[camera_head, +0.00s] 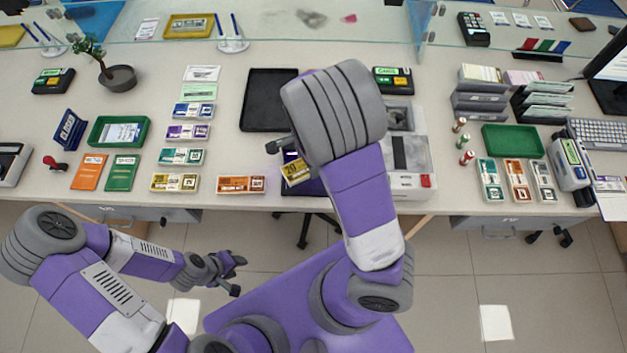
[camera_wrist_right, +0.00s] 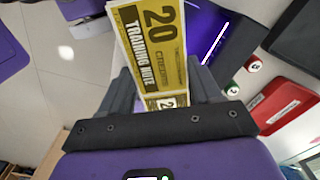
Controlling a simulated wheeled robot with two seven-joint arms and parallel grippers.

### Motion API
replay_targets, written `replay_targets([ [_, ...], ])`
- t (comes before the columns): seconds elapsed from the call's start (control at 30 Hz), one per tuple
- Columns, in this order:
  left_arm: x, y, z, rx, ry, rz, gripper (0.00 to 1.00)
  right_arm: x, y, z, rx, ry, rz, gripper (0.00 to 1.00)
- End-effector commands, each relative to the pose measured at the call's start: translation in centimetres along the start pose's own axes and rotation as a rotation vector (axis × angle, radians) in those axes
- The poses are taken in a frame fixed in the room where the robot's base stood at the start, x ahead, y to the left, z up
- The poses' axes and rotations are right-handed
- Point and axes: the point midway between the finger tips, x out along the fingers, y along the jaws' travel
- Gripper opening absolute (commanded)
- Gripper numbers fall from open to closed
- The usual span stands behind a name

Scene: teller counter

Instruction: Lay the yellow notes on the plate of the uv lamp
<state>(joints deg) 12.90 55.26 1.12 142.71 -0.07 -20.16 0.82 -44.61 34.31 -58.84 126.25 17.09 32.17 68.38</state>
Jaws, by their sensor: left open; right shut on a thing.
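The yellow notes (camera_wrist_right: 150,45), marked 20 TRAINING NOTE, are held between the fingers of my right gripper (camera_wrist_right: 161,88), which is shut on them. In the head view a corner of the yellow notes (camera_head: 296,170) shows beside my right arm near the counter's front edge. The uv lamp shows as a dark body with a glowing violet strip (camera_wrist_right: 215,43), right of the notes in the wrist view. In the head view my right arm hides most of the lamp, and I cannot make out its plate clearly. My left gripper (camera_head: 233,275) is open and empty over the floor, in front of the counter.
A black tray (camera_head: 262,95) lies behind the notes. Several note bundles, including a yellow one (camera_head: 175,182) and an orange one (camera_head: 241,184), lie to the left. A white machine (camera_head: 412,150) stands right of my right arm. A glass screen runs along the back.

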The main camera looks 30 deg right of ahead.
Motion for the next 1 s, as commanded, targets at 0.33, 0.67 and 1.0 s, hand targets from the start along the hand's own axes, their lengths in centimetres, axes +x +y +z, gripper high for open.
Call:
replay_targets([
  [0.33, 0.7, -0.2, 0.0, 0.001, 0.000, 0.000, 0.43, -0.4, 0.0, -1.2, 0.520, 0.001, 0.002, 0.31],
  [0.67, 3.7, -1.4, -0.2, 0.001, 0.000, 0.000, 0.43, 5.2, 0.0, -1.2, 0.536, 0.000, 0.003, 0.31],
  [1.0, 5.7, -2.1, -0.3, 0.001, 0.000, 0.000, 0.43, 9.1, 0.0, -1.2, 0.533, -0.001, 0.002, 0.31],
])
